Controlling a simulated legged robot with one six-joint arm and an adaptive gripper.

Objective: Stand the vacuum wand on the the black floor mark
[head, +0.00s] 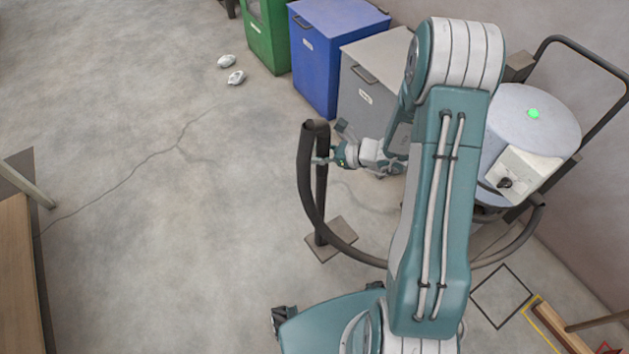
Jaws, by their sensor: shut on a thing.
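The vacuum wand (321,205) is a dark upright tube with a flat brown-grey plate (345,235) at its foot. A thick dark hose (306,185) loops from its top, round behind my arm. My gripper (324,159) is shut on the upper part of the wand, reaching it from the right. I cannot tell whether the foot touches the floor. The black floor mark (501,268) is a thin square outline at the lower right, on the other side of my arm from the wand. Its inside looks bare.
The vacuum drum (530,115) with a green light stands on a handled cart (580,38) at the right wall. Grey (365,100), blue (325,65) and green (266,35) bins line the back. A yellow floor mark (545,335) adjoins a wooden piece (565,325). The left floor is mostly open.

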